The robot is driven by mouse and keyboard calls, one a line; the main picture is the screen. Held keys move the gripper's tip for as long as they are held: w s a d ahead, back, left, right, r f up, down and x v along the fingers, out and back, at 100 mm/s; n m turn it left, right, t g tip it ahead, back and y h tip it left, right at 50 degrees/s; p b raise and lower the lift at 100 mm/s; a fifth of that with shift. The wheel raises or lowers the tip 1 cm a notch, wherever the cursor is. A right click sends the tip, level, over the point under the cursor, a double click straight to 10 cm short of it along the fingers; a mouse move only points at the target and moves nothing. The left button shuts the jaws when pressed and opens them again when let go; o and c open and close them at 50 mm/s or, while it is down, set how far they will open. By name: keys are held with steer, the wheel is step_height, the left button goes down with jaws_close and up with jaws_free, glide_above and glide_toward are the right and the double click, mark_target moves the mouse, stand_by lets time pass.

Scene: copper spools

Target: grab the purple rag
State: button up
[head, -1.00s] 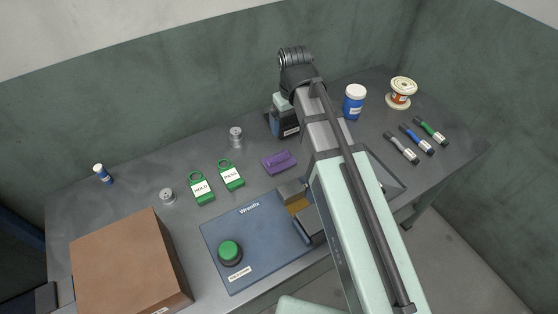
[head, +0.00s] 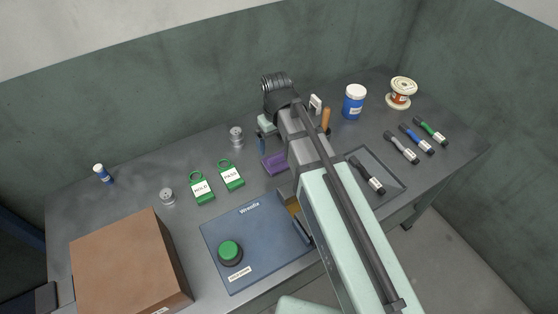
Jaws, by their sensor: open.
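The purple rag (head: 274,163) lies folded on the grey table, right of the two green-framed tags, in the head view. My arm passes just to its right and covers its right end.
The PASS tag (head: 231,175) and HOLD tag (head: 202,189) lie left of the rag. A blue mat (head: 265,215) with a green button (head: 230,251) is in front. A dark tray (head: 393,168) holds a marker (head: 367,176). A blue jar (head: 353,101) stands behind right.

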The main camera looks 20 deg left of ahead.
mark_target(279, 156)
steer(key=shift+s+d+f, duration=0.1)
steer(key=shift+d+f, duration=0.15)
steer(key=shift+f, duration=0.95)
steer(key=shift+s+d+f, duration=0.1)
steer(key=shift+d+f, duration=0.1)
steer(key=shift+f, duration=1.55)
steer(key=shift+c, duration=0.3)
steer(key=c, duration=0.8)
steer(key=shift+r, duration=0.15)
